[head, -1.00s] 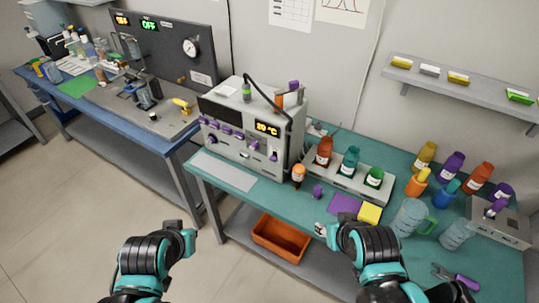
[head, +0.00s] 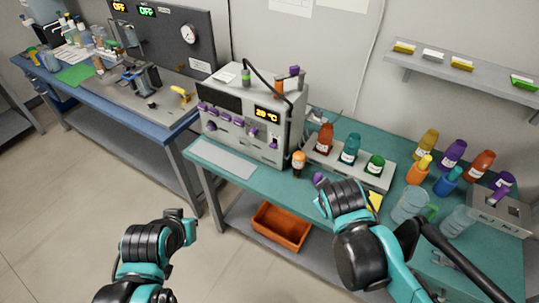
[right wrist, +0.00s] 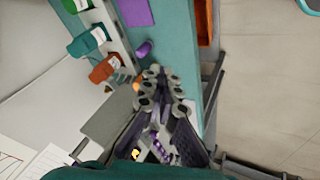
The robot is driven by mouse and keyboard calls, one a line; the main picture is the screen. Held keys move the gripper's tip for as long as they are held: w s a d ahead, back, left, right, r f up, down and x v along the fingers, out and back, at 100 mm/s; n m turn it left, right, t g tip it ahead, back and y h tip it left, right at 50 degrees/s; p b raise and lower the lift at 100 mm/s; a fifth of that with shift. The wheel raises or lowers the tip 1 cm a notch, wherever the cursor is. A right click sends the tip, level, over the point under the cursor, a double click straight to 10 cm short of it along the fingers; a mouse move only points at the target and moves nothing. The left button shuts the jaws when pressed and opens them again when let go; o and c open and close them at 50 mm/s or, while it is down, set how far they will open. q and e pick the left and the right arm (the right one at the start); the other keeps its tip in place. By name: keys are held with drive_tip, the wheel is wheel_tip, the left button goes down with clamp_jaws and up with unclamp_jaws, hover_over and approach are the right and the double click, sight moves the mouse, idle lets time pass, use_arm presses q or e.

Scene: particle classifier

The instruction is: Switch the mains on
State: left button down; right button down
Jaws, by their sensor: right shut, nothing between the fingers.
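The grey bench instrument (head: 250,118) stands on the teal bench. Its front has a lit 20 °C display (head: 266,114), a row of purple controls (head: 222,116), a purple knob (head: 211,126) and a purple control (head: 273,145) near its right edge. I cannot read which is the mains. In the right wrist view my right gripper (right wrist: 153,73) is shut and empty, above the bench edge, with purple controls (right wrist: 160,150) showing beyond it. In the head view my right arm hides its own gripper.
An orange-capped bottle (head: 298,163) stands by the instrument's front right corner. A rack (head: 322,162) of several bottles is to its right. A grey pad (head: 222,158) lies before the instrument. An orange bin (head: 281,227) sits on the lower shelf. The blue bench (head: 130,128) is at left.

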drive_tip(key=w+a+f+n+h+b, duration=0.1)
drive_tip(key=w+a+f+n+h, duration=0.15)
drive_tip(key=w+n, duration=0.45)
drive_tip(key=n+t+h+b, duration=0.4)
drive_tip(key=n+t, duration=0.1)
drive_tip(key=n, duration=1.1)
approach(273, 146)
wheel_tip(273, 146, down, 6)
drive_tip(key=s+a, duration=0.1)
drive_tip(key=s, duration=0.1)
drive_tip(key=shift+w+a+f, duration=0.1)
drive_tip(key=shift+w+a, duration=0.05)
drive_tip(key=shift+a, duration=0.05)
drive_tip(key=b+x, duration=0.1)
drive_tip(key=x, duration=0.8)
drive_tip(key=shift+w+d+f, duration=0.15)
drive_tip(key=shift+w, duration=0.15)
wheel_tip(273, 146, up, 4)
drive_tip(key=p, duration=0.3)
drive_tip(key=shift+w+p, duration=0.2)
drive_tip(key=shift+p, duration=0.15)
